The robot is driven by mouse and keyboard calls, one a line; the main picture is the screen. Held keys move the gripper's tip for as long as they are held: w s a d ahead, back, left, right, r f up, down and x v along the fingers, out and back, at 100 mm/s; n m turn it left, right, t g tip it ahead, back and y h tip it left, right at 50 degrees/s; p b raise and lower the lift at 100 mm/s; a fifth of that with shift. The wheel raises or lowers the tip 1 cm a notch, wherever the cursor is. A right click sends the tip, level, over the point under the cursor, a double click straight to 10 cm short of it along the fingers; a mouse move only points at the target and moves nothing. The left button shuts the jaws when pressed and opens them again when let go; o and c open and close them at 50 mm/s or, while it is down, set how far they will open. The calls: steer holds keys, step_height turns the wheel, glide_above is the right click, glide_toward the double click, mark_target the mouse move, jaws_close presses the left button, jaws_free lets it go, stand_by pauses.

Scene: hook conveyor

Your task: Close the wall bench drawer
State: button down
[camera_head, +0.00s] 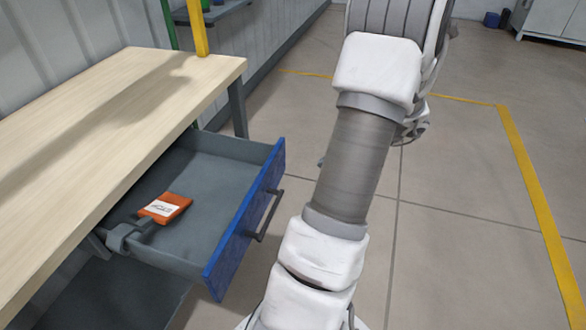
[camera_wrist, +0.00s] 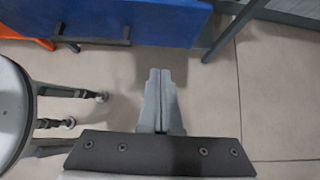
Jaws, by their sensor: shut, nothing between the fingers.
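The wall bench drawer (camera_head: 205,237) is pulled out from under the wooden bench top (camera_head: 105,115) in the head view. Its blue front has a dark bar handle (camera_head: 270,215). An orange packet (camera_head: 165,208) with a white label lies inside, beside a grey object near the drawer's left wall. In the wrist view the blue drawer front (camera_wrist: 165,22) is at the top, with the handle (camera_wrist: 92,42) on its left part. My gripper (camera_wrist: 160,72) is shut and empty, apart from the drawer front and right of the handle. The gripper's fingers cannot be made out in the head view.
A bench leg (camera_head: 238,108) stands behind the drawer, with a yellow post (camera_head: 198,28) beyond. A stool-like round object (camera_wrist: 12,105) with dark legs is at the left of the wrist view. Open floor (camera_head: 450,220) lies right of my arm.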

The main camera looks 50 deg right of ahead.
mark_target(276, 175)
steer(key=b+x, duration=0.1)
steer(key=x, duration=0.3)
steer(key=w+r+x, duration=0.1)
steer(key=x, duration=0.3)
steer(key=b+x, duration=0.1)
steer(key=x, duration=0.3)
steer(key=shift+w+a+r+b, duration=0.2)
steer(key=shift+a+r+b, duration=0.05)
steer(key=shift+a+b, duration=0.1)
steer(key=shift+w+a, duration=0.1)
steer(key=shift+w, duration=0.35)
steer(key=w+a+p, duration=0.1)
steer(key=w+a, duration=0.2)
steer(key=w, duration=0.6)
steer(key=w+a+p, duration=0.1)
steer(key=w+a, duration=0.2)
steer(key=w, duration=0.7)
steer(key=w+a+p, duration=0.2)
steer(key=w+a, duration=0.1)
steer(key=w, duration=0.7)
steer(key=shift+a+r, duration=0.1)
steer(key=shift+a, duration=0.2)
steer(key=shift+w, duration=0.2)
steer(key=shift+w+a+r, duration=0.1)
steer(key=shift+r, duration=0.05)
